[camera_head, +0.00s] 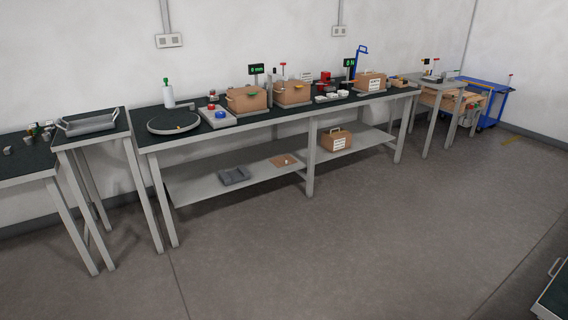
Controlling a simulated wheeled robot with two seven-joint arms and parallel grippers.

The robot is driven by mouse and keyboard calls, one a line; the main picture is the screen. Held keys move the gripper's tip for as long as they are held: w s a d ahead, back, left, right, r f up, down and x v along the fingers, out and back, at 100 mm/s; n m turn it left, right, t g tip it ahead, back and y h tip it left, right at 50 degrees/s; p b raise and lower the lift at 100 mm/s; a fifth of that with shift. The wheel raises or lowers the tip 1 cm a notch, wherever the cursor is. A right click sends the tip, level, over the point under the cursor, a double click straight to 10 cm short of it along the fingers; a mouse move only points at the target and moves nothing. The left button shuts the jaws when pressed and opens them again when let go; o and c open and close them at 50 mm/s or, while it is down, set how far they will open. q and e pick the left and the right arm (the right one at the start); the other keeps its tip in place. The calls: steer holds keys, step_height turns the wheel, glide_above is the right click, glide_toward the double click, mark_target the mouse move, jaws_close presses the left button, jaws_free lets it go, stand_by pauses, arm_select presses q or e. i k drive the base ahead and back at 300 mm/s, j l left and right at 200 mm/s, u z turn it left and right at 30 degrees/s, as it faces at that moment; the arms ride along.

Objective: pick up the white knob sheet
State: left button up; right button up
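A flat brown sheet (281,162) lies on the lower shelf of the long bench, with a small white knob-like piece (288,160) on top. It is the only sheet with a white knob that I can make out, but it is small in the picture. Neither of my grippers is in view.
The long bench (222,134) stands along the wall. Its lower shelf (205,190) also holds a grey tray (234,176) and a brown handled box (335,140). A side table holds another grey tray (88,124). A blue cart (487,98) stands far right. The front floor is clear.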

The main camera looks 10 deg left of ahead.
mark_target(282, 160)
steer(key=i+j+u, duration=0.1)
steer(key=i+u, duration=0.25)
steer(key=i, duration=2.35)
